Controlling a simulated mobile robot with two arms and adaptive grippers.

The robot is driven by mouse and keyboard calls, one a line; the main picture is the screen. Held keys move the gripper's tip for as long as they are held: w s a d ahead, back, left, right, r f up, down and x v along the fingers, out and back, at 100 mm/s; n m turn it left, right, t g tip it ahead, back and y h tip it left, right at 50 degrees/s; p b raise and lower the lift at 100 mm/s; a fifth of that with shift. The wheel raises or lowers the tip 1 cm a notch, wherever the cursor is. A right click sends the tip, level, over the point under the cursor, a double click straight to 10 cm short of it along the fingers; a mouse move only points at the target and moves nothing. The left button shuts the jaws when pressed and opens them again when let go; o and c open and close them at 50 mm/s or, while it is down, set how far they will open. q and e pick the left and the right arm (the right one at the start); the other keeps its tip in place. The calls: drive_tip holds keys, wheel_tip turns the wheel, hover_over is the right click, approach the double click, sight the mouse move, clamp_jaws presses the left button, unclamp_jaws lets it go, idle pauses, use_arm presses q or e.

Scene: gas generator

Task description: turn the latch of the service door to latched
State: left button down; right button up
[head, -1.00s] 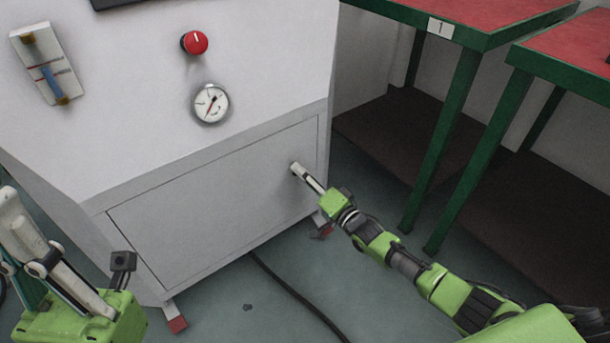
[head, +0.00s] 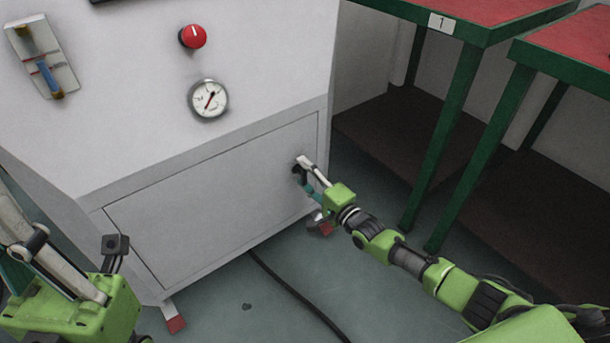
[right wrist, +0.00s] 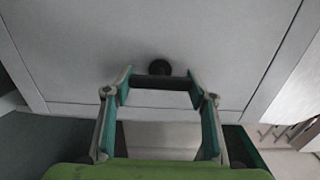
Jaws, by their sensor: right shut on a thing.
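The service door (head: 205,205) is a flat grey panel low on the cabinet and sits closed in its frame. Its latch (head: 298,171) is a small dark handle near the door's right edge. In the right wrist view, the latch (right wrist: 158,67) shows a round black base, with a dark bar between my fingertips. My right gripper (head: 303,166) is shut on this latch; it also shows in the right wrist view (right wrist: 160,82). The fingers partly hide the latch in the head view. My left gripper (head: 30,245) is at the left edge, away from the door, its fingertips cut off.
Green-legged tables with red tops (head: 475,12) stand to the right. A black cable (head: 295,292) lies on the floor. Floor before the door is otherwise mostly clear.

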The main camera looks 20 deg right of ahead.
drive_tip(key=o, duration=1.6)
drive_tip(key=shift+s, duration=0.1)
drive_tip(key=v, duration=1.2)
